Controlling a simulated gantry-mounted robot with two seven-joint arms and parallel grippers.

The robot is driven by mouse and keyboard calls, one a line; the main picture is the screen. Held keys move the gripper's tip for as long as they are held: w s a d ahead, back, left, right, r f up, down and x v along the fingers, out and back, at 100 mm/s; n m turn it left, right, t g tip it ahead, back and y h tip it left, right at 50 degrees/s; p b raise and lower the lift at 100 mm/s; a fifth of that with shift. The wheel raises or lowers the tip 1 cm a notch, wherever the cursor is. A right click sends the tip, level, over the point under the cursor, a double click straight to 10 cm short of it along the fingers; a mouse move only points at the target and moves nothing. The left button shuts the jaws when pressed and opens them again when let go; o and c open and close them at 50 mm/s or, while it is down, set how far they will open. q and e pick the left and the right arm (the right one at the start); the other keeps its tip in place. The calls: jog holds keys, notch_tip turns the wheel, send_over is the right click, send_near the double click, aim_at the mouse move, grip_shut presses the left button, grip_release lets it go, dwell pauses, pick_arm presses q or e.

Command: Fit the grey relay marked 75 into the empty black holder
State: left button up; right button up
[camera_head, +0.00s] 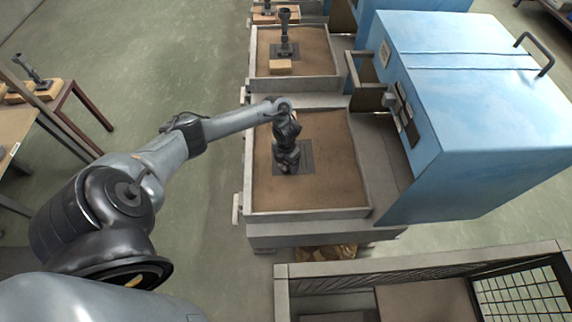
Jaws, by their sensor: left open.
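My left arm reaches in from the left over the nearer brown-floored tray (265,195). My left gripper (288,160) points down at a dark square plate (308,155) in the middle of that tray. It looks dark and small here, and its fingertips merge with the dark shapes under it. It is open. I cannot tell whether it touches anything. I cannot make out a grey relay, the marking 75 or an empty black holder; they may be hidden by the gripper or too small. My right gripper is not in view.
A large blue box-shaped machine (480,110) stands right of the tray. A farther tray (318,62) holds a black upright device (284,35) and a tan block (281,67). A grey-framed bin (430,270) is at the bottom right. Open floor lies left of the trays.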

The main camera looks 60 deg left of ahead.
pick_arm(q)
jog(key=shift+f, duration=0.25)
jog(key=shift+c, duration=0.2)
jog(key=c, duration=1.2)
jog(key=shift+r, duration=0.1)
